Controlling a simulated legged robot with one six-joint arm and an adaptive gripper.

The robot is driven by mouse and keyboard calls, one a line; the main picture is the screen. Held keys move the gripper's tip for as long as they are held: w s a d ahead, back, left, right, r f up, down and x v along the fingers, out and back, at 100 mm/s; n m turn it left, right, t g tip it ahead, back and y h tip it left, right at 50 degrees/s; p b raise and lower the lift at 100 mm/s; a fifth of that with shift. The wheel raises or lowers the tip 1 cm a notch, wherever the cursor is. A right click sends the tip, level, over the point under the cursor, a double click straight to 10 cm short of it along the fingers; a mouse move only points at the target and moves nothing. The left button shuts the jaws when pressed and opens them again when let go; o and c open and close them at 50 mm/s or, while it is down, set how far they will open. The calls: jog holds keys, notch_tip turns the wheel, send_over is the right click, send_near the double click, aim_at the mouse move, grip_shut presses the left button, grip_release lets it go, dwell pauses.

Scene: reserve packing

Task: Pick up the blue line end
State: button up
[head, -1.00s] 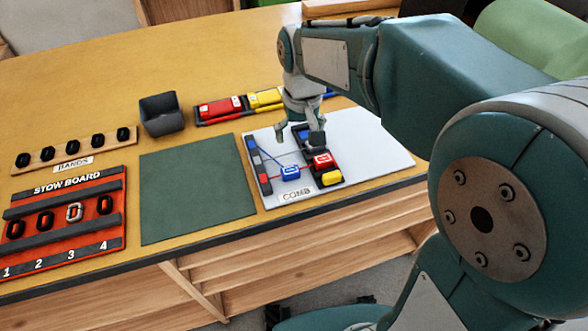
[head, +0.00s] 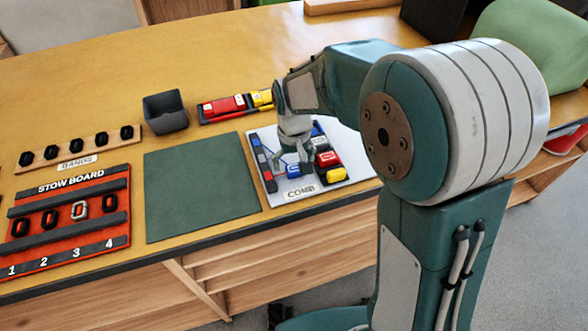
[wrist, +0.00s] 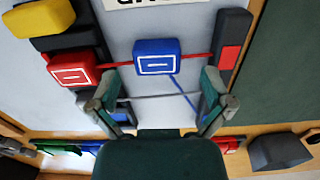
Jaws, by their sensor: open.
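The blue line end (wrist: 157,57) is a small blue block with a white dash on top. It lies on the white COMB board (head: 268,191), over a red line; a thin blue line runs from it to the lower right in the wrist view. In the head view the blue line end (head: 293,171) is partly covered by my gripper (head: 292,165). My gripper is open and empty, low over the board. In the wrist view its fingertips (wrist: 160,84) stand apart, just short of the block and to either side; contact is not visible.
A red line end (wrist: 72,68) and a yellow one (wrist: 40,14) sit in a dark rack beside the blue one. A dark slotted bar (wrist: 232,50) stands on the other side. A green mat (head: 200,188), grey bin (head: 165,112) and stow board (head: 70,225) lie left.

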notch_tip(320, 180, down, 2)
jog(key=shift+d+f, duration=0.1)
jog(key=c, duration=1.1)
notch_tip(320, 180, up, 4)
jog(key=shift+s+d+f, duration=0.1)
jog(key=shift+s+f, duration=0.05)
jog(key=s+d+r, duration=0.6)
jog(key=s+r, duration=0.3)
jog(key=s, duration=0.3)
jog(key=shift+d+r, duration=0.15)
jog(key=shift+r, duration=0.05)
